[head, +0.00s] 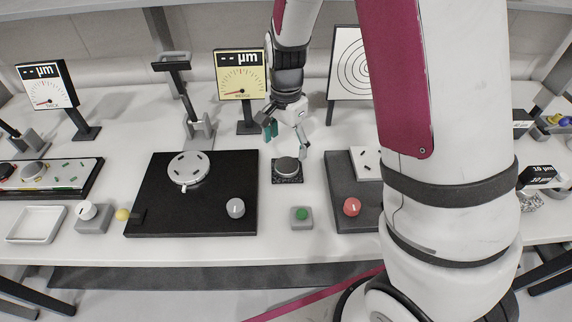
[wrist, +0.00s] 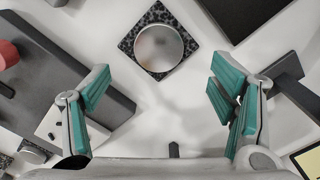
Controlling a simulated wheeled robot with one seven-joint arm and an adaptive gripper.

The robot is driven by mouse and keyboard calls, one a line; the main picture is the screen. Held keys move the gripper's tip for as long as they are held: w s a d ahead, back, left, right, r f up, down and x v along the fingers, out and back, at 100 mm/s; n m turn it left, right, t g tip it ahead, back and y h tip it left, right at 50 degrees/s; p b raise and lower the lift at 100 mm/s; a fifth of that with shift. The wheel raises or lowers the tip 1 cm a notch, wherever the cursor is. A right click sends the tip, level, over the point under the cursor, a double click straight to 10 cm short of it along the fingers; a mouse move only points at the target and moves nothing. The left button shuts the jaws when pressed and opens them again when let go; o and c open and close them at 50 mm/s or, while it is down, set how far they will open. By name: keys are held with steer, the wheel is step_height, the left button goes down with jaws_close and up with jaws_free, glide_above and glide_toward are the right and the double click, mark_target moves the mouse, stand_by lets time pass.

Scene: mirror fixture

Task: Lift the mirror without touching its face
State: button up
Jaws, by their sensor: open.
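The mirror (head: 287,165) is a round grey disc. It lies face up on a dark speckled square pad (head: 288,180) on the white table. In the wrist view the mirror (wrist: 158,47) shows whole at the top middle, with the pad's corners (wrist: 130,42) around it. My gripper (head: 287,140) is open and empty, its two fingers spread wide. In the wrist view the teal-padded fingers of my gripper (wrist: 160,85) stand left and right, below the mirror in the picture. They appear apart from the mirror; their height above the table is hard to judge.
A black plate (head: 210,222) with a round fixture (head: 188,169) and a grey knob (head: 235,208) lies left. A grey block with a red button (head: 352,206) is right. A green button (head: 301,214) stands in front. A yellow gauge (head: 240,75) stands behind.

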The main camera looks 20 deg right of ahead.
mark_target(287, 165)
steer(key=shift+f+p, duration=0.4)
steer(key=shift+f, duration=3)
steer(key=c, duration=1.4)
